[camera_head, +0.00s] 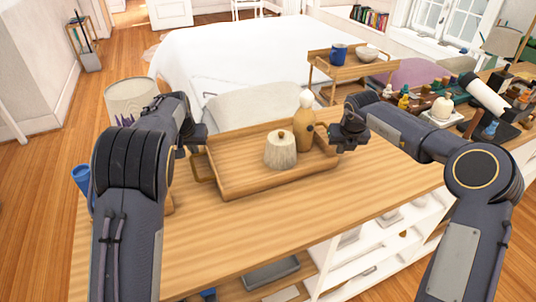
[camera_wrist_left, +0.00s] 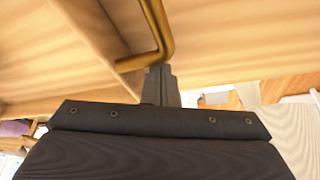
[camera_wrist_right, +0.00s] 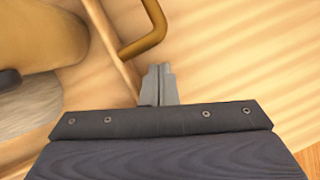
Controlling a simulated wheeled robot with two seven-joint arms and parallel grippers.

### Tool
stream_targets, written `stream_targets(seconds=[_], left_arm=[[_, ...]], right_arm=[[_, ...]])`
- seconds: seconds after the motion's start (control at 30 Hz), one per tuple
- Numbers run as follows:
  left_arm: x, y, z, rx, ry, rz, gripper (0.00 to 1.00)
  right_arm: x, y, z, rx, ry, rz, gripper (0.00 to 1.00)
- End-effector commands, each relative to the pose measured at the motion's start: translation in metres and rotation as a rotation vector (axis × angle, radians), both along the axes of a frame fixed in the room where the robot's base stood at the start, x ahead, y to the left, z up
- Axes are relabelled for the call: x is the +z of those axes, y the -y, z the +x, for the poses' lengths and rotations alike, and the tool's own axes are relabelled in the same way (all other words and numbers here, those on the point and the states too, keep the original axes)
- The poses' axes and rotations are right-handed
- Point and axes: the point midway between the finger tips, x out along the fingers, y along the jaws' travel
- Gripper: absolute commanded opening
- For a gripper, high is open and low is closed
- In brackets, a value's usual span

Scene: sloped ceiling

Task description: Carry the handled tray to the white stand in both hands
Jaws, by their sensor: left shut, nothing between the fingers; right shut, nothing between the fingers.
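The handled tray (camera_head: 235,162) is a wooden tray lying on the wooden counter. A beige ridged pot (camera_head: 281,152) with a knob and a tan bottle (camera_head: 304,132) with a pale round top stand upright in it. My left gripper (camera_head: 203,141) is shut and empty at the tray's left end; its fingertips are close to a brass handle (camera_wrist_left: 160,40). My right gripper (camera_head: 341,139) is shut and empty at the right end, close to the other brass handle (camera_wrist_right: 150,35). I cannot tell whether either touches. I cannot make out a separate white stand.
The counter (camera_head: 240,235) is bare in front of the tray. White shelves (camera_head: 375,262) are below it. A lampshade (camera_head: 131,98) and a blue cup (camera_head: 82,175) are at left. A raised wooden tray (camera_head: 340,70) with a blue mug stands behind, near a white bed (camera_head: 240,55). Small items crowd the right.

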Motion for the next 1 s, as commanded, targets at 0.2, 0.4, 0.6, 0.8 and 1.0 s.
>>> stream_targets(seconds=[0.2,0.4,0.6,0.8,1.0], left_arm=[[0.0,0.002,0.0,0.002,-0.001,0.0,0.0],[0.0,0.004,0.0,0.001,-0.001,0.001,0.0],[0.0,0.019,0.0,-0.001,-0.002,0.0,0.0],[0.0,0.032,-0.001,-0.004,-0.003,-0.006,0.0],[0.002,0.034,0.0,-0.009,-0.001,-0.008,0.0]], right_arm=[[0.0,-0.003,0.0,-0.002,0.0,0.0,0.0],[0.0,-0.004,0.0,-0.001,0.0,0.0,0.0],[0.0,-0.019,0.0,0.001,0.0,0.001,0.0],[0.0,-0.033,-0.001,0.006,0.0,0.008,0.0],[0.002,-0.036,-0.001,0.01,0.002,0.013,0.0]])
